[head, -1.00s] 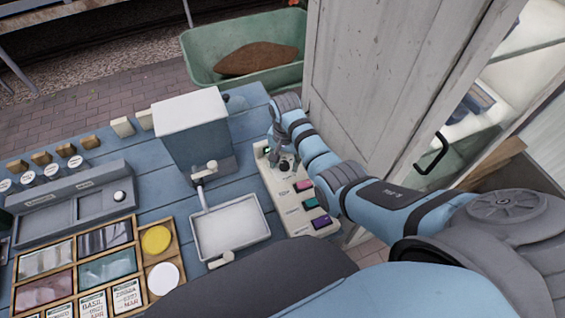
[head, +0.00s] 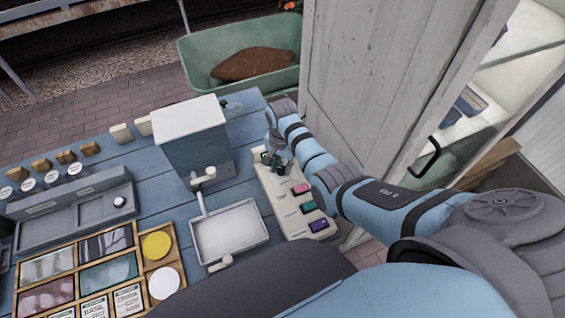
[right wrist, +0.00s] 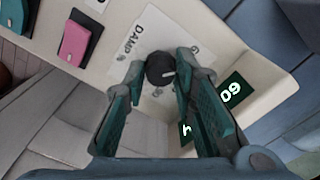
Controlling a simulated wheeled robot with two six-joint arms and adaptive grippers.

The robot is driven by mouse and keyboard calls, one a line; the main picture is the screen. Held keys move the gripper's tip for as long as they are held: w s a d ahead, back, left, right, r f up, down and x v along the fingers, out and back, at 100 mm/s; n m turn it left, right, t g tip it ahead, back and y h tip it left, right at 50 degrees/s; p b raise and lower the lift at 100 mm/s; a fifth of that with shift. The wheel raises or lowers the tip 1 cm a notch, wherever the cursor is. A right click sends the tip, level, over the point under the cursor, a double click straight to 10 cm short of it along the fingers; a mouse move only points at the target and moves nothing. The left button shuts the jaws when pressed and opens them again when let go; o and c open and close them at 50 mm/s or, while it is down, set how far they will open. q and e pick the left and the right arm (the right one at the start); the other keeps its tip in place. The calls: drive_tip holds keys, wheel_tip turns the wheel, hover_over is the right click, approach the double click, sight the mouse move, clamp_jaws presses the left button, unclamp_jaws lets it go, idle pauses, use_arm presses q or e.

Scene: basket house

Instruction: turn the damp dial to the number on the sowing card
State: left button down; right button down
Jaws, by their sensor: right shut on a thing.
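The damp dial (right wrist: 160,69) is a round black knob with a pale pointer mark, on a cream panel (head: 264,180) at the right of the blue bench. "DAMP %" is printed beside it. My right gripper (right wrist: 165,75) has its teal fingers closed around the knob from two sides; it also shows over the panel's far end in the head view (head: 274,160). A dark display (right wrist: 231,92) beside the dial shows pale digits, tilted, like 60 or 09. Seed cards (head: 128,299) stand in the wooden tray at lower left, their numbers too small to read. My left gripper is out of view.
Pink (head: 301,189), teal (head: 308,207) and purple (head: 318,225) switches sit along the panel. A grey-white dispenser box (head: 192,135) and shallow tray (head: 228,232) stand left of it. A cabinet door (head: 365,80) rises close behind my right arm.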

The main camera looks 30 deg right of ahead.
sight(282, 168)
drive_tip(key=shift+r+m+p, duration=0.1)
drive_tip(key=shift+m+p, duration=0.45)
drive_tip(key=shift+m, duration=2.35)
drive_tip(key=c, duration=1.3)
unclamp_jaws()
wheel_tip(282, 168, up, 12)
drive_tip(key=shift+d, duration=0.1)
